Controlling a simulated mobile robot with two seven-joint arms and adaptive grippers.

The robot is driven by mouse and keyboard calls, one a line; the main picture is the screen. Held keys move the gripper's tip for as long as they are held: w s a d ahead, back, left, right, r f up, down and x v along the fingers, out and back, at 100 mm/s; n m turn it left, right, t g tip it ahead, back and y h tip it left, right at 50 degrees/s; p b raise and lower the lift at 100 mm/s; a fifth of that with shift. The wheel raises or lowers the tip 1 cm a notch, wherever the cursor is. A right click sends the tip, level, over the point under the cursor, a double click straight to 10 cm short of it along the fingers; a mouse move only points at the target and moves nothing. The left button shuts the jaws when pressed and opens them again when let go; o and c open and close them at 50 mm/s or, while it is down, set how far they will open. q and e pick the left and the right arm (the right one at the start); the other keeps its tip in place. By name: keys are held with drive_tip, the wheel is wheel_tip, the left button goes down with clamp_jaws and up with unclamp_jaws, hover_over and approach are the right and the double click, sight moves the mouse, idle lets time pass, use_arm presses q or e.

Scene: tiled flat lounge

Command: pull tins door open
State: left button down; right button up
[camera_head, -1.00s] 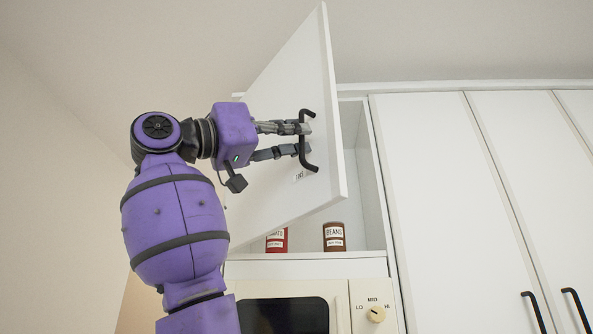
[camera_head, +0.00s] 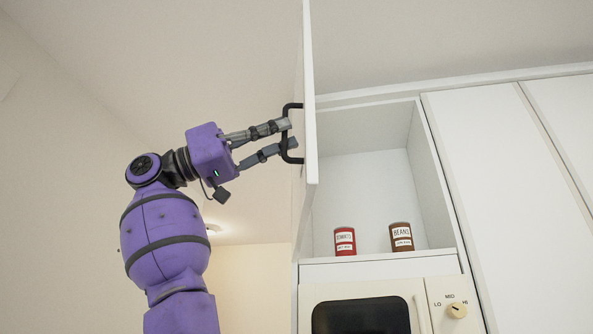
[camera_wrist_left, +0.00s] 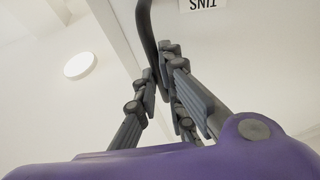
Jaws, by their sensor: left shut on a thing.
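The white tins door (camera_head: 309,110) stands swung out, seen nearly edge-on in the head view. Its black bar handle (camera_head: 286,134) is on the left-facing side of the door. My left gripper (camera_head: 291,134) has its fingers at the handle and is shut on it. In the left wrist view the fingers (camera_wrist_left: 160,85) are around the dark handle (camera_wrist_left: 150,35), and a label reading TINS (camera_wrist_left: 203,4) shows on the door (camera_wrist_left: 240,60). Inside the open cupboard (camera_head: 365,170) stand a red tin (camera_head: 345,241) and a brown beans tin (camera_head: 401,237). My right gripper is not in view.
Below the cupboard is a cream microwave (camera_head: 415,292) with a dark window and a dial (camera_head: 457,310). Tall white doors (camera_head: 490,180) stand closed to the right. Left of the door there is open room before the plain wall.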

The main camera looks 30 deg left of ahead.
use_arm(q)
drive_tip(key=shift+s+a+r, duration=0.1)
drive_tip(key=shift+s+a, duration=0.2)
drive_tip(key=shift+a, duration=0.25)
drive_tip(key=shift+s+a, duration=0.3)
drive_tip(key=shift+a, duration=0.25)
drive_tip(key=c, duration=1.9)
unclamp_jaws()
drive_tip(key=shift+w, duration=0.15)
drive_tip(key=shift+o, duration=0.2)
drive_tip(key=v, duration=1.2)
